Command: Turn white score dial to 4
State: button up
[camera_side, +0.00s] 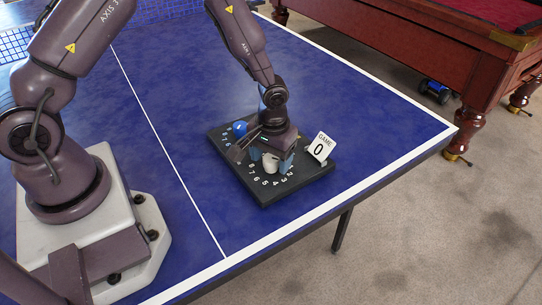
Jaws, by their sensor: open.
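The white score dial (270,163) is a small white knob on a black scoreboard (303,176), with white numbers printed around it. The board lies flat on the blue table. My gripper (271,160) points down over the white dial with its blue-tipped fingers open, one on either side of it. I cannot tell whether the fingers touch the knob. My gripper hides part of the dial and some numbers, and the dial's setting is too small to read. A blue dial (240,129) sits on the board's far left part, with its own ring of numbers.
A white card (320,148) reading "GAME 0" stands at the board's right side, close to my gripper. The blue table-tennis table (365,120) is clear around the board. A net (150,12) is at the back. A red pool table (440,45) stands beyond the right edge.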

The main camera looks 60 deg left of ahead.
jog(key=c, duration=0.9)
jog(key=shift+m, duration=0.4)
jog(key=m, duration=0.4)
jog(key=shift+m, duration=0.4)
jog(key=m, duration=0.5)
jog(key=shift+m, duration=0.4)
jog(key=o, duration=0.9)
jog(key=shift+r, duration=0.15)
